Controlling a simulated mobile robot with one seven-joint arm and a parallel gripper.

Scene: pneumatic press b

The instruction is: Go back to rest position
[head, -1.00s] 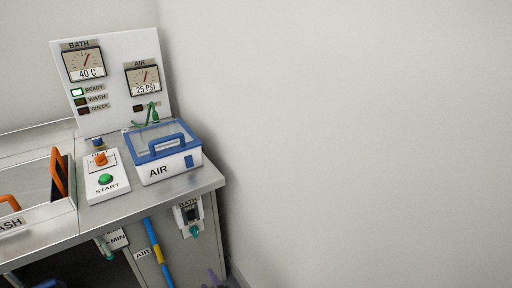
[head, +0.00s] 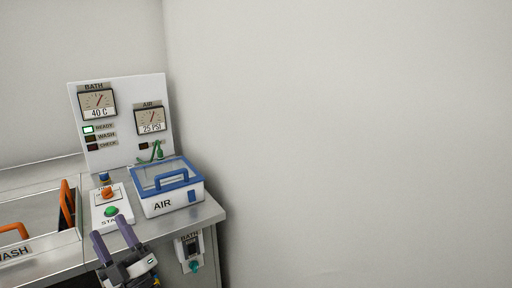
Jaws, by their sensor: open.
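My gripper (head: 113,231) is at the lower left of the head view, in front of the counter's front edge. Its two dark fingers are apart and point up toward the start box. Nothing shows between them. The fingertips overlap the lower part of the white start box (head: 98,214) in the picture and cover part of its START label. I cannot tell whether they touch it. The green button (head: 111,211) and the orange knob (head: 109,194) on that box are in view.
A white AIR box (head: 162,206) with a blue-framed lid stands right of the start box. Behind is a gauge panel (head: 122,150) with the READY lamp lit. A WASH basin (head: 40,249) with orange handles is at left. A BATH switch (head: 190,251) hangs on the counter front. Bare wall fills the right.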

